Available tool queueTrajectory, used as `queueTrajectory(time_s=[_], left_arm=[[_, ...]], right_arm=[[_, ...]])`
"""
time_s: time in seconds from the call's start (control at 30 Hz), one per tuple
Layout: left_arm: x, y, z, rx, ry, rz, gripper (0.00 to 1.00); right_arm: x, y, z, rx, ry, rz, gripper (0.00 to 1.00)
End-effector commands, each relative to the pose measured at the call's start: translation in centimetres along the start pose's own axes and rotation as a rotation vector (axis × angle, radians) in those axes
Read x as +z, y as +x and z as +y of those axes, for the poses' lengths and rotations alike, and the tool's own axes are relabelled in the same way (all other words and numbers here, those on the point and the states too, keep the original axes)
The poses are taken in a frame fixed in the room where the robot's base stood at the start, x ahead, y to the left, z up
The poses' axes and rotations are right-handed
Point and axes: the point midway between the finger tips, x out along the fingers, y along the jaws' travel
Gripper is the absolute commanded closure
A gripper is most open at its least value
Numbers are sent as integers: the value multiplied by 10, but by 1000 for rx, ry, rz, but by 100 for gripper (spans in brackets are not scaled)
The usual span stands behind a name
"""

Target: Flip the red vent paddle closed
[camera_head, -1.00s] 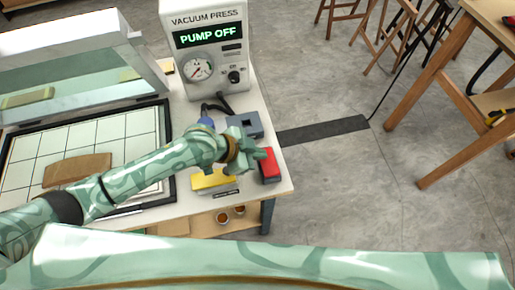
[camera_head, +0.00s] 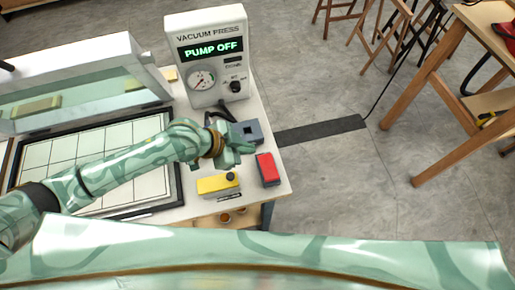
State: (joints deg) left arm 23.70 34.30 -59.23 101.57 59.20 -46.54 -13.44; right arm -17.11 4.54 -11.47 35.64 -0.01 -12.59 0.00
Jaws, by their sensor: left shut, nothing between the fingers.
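The red vent paddle (camera_head: 268,168) sits on a dark base near the right edge of the white table, in plain view. I cannot tell for certain which way it is flipped. My left gripper (camera_head: 241,149) is shut and empty. In the picture it is just up and left of the red paddle, between it and the grey-blue block, with a small visible gap to the paddle. The vacuum press (camera_head: 209,58) behind reads "PUMP OFF" and has a round gauge. My right gripper is not in view.
A yellow block (camera_head: 217,186) with a black knob lies left of the red paddle. The grey-blue block (camera_head: 248,131) is behind my gripper. A framed grid bed (camera_head: 85,148) lies under my left arm, its raised lid behind.

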Motion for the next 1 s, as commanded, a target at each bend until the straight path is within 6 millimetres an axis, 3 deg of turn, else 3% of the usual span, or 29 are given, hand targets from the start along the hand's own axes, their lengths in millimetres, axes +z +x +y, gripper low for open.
queueTrajectory(time_s=[0.1, 0.3, 1.0], left_arm=[[1, -24, -5, -2, 3, -2, 100], [2, -47, -10, -1, 1, -1, 100], [1, -52, -10, 0, 0, 0, 100]], right_arm=[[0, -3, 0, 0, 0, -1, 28], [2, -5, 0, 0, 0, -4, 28], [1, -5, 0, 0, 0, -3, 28]])
